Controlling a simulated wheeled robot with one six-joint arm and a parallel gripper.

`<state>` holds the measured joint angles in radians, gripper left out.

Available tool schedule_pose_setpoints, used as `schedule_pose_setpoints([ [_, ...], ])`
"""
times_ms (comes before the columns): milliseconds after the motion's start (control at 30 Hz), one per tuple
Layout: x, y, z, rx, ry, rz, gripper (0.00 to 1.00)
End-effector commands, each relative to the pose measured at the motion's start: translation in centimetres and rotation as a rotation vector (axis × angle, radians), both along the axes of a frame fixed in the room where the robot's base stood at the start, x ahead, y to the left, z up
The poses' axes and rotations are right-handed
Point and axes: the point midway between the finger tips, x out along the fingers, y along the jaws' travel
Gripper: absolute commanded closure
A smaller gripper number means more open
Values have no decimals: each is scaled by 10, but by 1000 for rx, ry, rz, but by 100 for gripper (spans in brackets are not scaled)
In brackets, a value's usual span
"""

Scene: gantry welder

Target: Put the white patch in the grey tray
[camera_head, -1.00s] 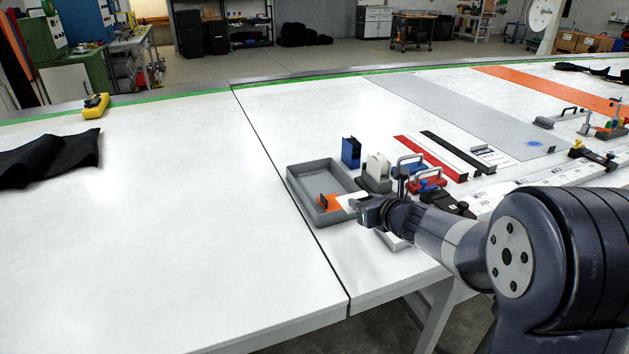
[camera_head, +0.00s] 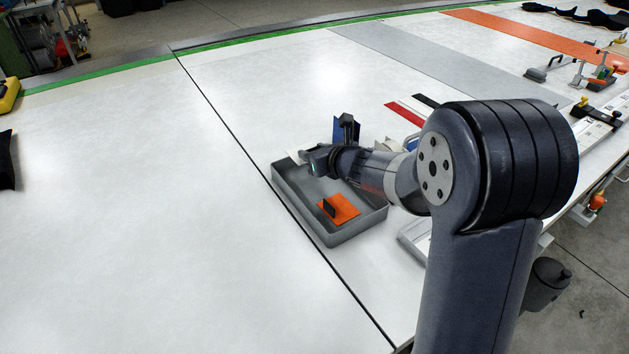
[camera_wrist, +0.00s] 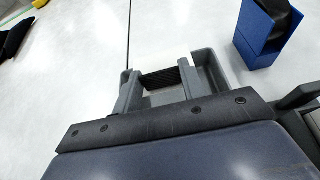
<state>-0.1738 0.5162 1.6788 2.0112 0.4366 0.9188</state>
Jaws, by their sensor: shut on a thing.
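The grey tray (camera_head: 358,229) stands on the white table, below and around my gripper (camera_head: 306,161). My gripper is shut and holds the white patch (camera_head: 295,156), seen as a small pale piece at the tip over the tray's far left end. In the wrist view my gripper (camera_wrist: 160,84) has a dark piece between its fingers, with the white patch (camera_wrist: 162,60) beyond, over the grey tray (camera_wrist: 214,76). An orange patch (camera_head: 346,207) with a black upright tab lies in the tray's near part. I cannot tell how high the white patch hangs.
A blue holder (camera_wrist: 268,32) stands close to the tray's right in the wrist view, partly hidden by my arm in the head view. Red strip (camera_head: 405,114) and a dark strip (camera_head: 426,101) lie farther back.

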Motion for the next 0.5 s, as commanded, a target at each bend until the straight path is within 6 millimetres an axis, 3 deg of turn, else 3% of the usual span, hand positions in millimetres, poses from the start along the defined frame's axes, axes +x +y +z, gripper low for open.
schedule_pose_setpoints([
  [33, 0, 0, -16, 1, 5, 1, 81],
  [100, 0, 0, -27, 0, 4, 1, 81],
  [500, 0, 0, -71, 1, 2, 1, 81],
])
